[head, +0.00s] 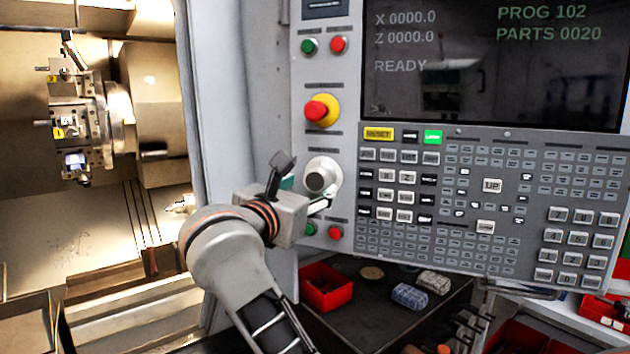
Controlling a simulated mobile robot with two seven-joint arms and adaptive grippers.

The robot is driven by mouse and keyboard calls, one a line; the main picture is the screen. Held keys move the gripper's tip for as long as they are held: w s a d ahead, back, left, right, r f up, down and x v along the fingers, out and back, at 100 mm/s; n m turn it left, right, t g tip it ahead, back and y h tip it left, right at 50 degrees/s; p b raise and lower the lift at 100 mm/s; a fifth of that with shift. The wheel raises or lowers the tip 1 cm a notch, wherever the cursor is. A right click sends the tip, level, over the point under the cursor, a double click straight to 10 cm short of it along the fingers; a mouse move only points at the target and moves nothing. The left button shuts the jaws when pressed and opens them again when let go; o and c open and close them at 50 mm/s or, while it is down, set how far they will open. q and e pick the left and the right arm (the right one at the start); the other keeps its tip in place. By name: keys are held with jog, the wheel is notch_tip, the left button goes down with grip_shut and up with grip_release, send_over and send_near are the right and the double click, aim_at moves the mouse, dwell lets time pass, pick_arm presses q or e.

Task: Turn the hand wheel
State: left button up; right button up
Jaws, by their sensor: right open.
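The hand wheel (318,177), a round pale wheel with a grey centre, sits on the left strip of the control panel, below the red-and-yellow emergency stop. My right gripper (304,182) is at the wheel's left side, its jaws open. One dark finger stands up and left of the wheel, and the other reaches under the wheel's lower edge. Whether a finger touches the wheel, I cannot tell. My wrist and gripper body are left of and below the wheel. My left gripper is not in view.
The emergency stop (321,110) is just above the wheel; red (335,233) and green (310,229) buttons are close below it. The keypad (480,200) is to the right. A red bin (326,287) stands on the dark shelf below. The machine's lit interior is at left.

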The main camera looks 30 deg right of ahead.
aim_at(315, 183)
jog(key=shift+p+x, duration=0.3)
jog(key=shift+x, duration=1.8)
jog(key=shift+s, duration=0.1)
jog(key=c, duration=1.1)
